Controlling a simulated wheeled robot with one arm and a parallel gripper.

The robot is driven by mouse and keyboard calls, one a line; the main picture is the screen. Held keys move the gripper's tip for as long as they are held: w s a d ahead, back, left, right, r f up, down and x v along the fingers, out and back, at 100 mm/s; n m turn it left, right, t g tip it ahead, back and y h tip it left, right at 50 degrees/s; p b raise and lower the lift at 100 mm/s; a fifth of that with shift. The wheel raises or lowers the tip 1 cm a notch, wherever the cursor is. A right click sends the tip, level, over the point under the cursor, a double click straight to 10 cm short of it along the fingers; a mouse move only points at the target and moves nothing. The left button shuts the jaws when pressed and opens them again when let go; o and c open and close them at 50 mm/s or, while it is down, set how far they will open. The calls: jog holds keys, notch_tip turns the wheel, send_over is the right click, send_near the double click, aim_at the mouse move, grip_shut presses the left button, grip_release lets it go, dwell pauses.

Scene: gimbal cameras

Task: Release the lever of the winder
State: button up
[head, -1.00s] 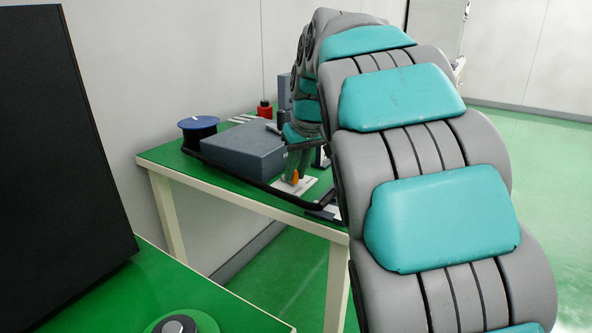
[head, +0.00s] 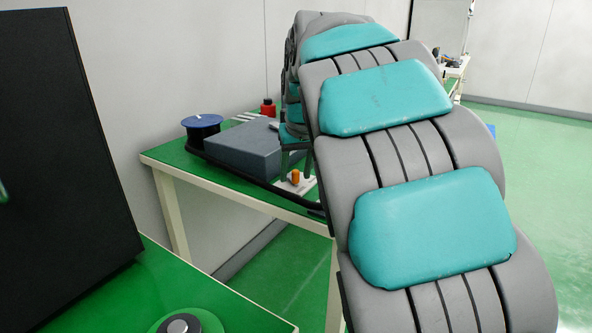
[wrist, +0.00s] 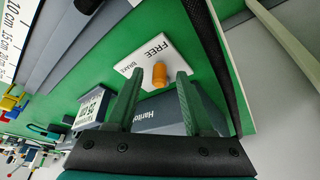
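The winder's grey box (head: 243,148) sits on a green table, with a blue spool (head: 202,127) at its left end. An orange lever knob (head: 295,177) stands on a white plate (head: 308,187) in front of the box. In the wrist view the knob (wrist: 159,75) stands on the plate (wrist: 178,58), marked FREE and BRAKE; I cannot tell which mark it is set to. My gripper (wrist: 157,76) is open, its fingers on either side of the knob in the picture, with gaps. It holds nothing. In the head view my arm hides part of the winder.
A dark rail runs along the table's front edge. A red object (head: 267,108) stands at the back. A black panel (head: 60,160) and a nearer green table with a round knob (head: 180,325) are at the left. Open green floor lies to the right.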

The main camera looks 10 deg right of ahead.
jog(key=shift+r, duration=0.1)
jog(key=v, duration=0.7)
jog(key=shift+r+b, duration=0.3)
jog(key=shift+s, duration=0.15)
